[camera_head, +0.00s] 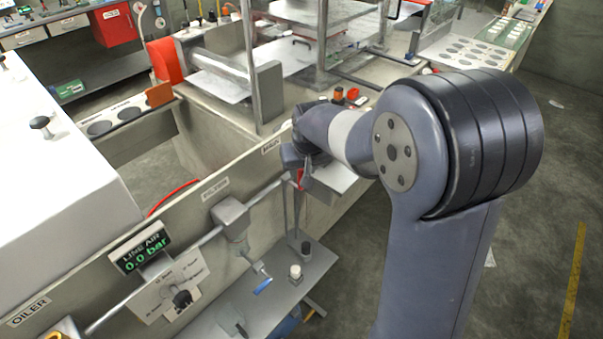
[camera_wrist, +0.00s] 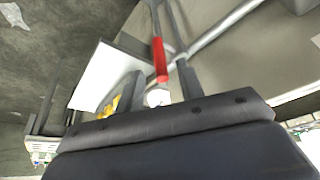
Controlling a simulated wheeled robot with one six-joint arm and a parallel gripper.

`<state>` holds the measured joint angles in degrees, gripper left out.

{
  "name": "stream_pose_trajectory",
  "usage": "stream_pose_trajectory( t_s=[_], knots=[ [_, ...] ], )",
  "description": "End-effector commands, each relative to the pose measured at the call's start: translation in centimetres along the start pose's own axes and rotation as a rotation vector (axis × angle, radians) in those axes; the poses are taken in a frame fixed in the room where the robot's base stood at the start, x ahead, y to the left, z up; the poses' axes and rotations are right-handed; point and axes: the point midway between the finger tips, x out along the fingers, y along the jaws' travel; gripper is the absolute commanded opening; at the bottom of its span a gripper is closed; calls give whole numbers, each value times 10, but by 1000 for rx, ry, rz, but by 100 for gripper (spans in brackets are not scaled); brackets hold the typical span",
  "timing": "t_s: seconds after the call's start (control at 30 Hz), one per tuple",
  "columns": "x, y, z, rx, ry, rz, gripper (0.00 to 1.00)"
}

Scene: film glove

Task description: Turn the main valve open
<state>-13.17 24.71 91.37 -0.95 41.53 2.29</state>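The main valve's red lever (camera_head: 300,179) shows as a small strip below the MAIN label on the side panel, partly hidden by my gripper. In the wrist view the red lever (camera_wrist: 159,60) stands out clearly, reaching from the grey pipe (camera_wrist: 215,35) into the space between my fingers. My gripper (camera_wrist: 160,82) is open, with one finger on each side of the lever's end and a visible gap to each. In the head view my gripper (camera_head: 298,158) is at the valve. Contact with the lever cannot be told. The LINE AIR display (camera_head: 141,250) reads 0.0 bar.
The pipe runs along the panel past a filter unit (camera_head: 231,217) and a plate with a black knob (camera_head: 182,299). A low grey shelf (camera_head: 310,268) holds a small white-topped cylinder (camera_head: 295,271). Open floor lies to the right.

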Motion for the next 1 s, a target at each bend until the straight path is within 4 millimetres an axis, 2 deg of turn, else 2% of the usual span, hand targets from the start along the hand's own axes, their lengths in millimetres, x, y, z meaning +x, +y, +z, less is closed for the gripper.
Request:
stream_pose_trajectory(
  t_s=[0.1,0.3,0.7,1.0],
  knots=[
    [20,0,0,0,-3,0,36],
    [42,0,0,0,0,0,36],
    [48,0,-1,0,2,0,36],
    [48,0,-1,0,2,0,13]
  ],
)
